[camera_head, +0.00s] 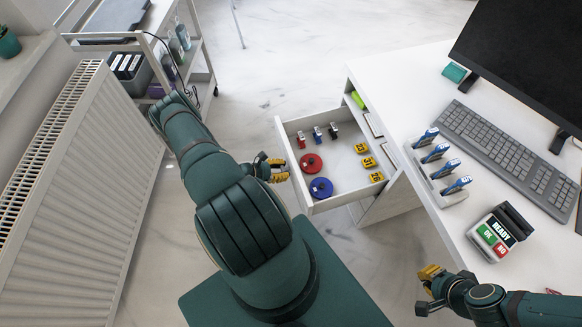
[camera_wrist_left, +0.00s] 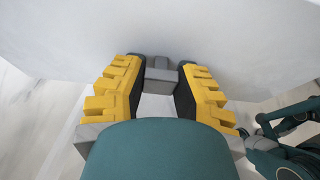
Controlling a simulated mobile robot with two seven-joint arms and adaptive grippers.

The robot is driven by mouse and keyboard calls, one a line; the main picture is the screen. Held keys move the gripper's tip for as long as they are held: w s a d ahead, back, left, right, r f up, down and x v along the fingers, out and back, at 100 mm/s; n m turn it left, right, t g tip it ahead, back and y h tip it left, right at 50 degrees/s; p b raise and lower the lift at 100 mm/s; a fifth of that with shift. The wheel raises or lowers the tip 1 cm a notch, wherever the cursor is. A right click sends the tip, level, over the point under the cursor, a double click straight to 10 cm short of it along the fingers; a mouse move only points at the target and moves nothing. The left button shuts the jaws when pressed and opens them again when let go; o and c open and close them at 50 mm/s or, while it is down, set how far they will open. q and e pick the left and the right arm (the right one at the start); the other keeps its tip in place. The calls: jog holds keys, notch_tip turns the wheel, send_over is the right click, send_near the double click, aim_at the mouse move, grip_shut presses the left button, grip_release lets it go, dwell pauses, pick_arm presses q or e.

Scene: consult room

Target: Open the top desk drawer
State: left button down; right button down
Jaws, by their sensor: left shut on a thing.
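The white top desk drawer (camera_head: 337,198) stands pulled out from the desk (camera_head: 420,215) in the head view. Its inside shows. My left gripper (camera_head: 276,171) is at the drawer's front panel. In the left wrist view, the yellow fingers of my left gripper (camera_wrist_left: 159,95) are on both sides of a grey handle (camera_wrist_left: 160,75) on the white front panel (camera_wrist_left: 215,45), shut on it. In the head view the handle is hidden behind the gripper. My right gripper (camera_head: 427,289) is open and empty, low beside the desk's near edge.
The drawer holds a red disc (camera_head: 311,164), a blue disc (camera_head: 321,188), small stamps and yellow number tags (camera_head: 368,161). A keyboard (camera_head: 495,147), monitor and card reader (camera_head: 497,233) are on the desk. A radiator (camera_head: 85,200) and trolley (camera_head: 195,60) stand left.

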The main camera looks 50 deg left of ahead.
pick_arm(q)
jog(key=shift+s+f, duration=0.1)
jog(key=shift+s, duration=0.2)
jog(key=c, duration=0.7)
grip_release()
jog(key=shift+o, duration=0.2)
jog(key=v, duration=1.2)
jog(key=shift+w, duration=0.1)
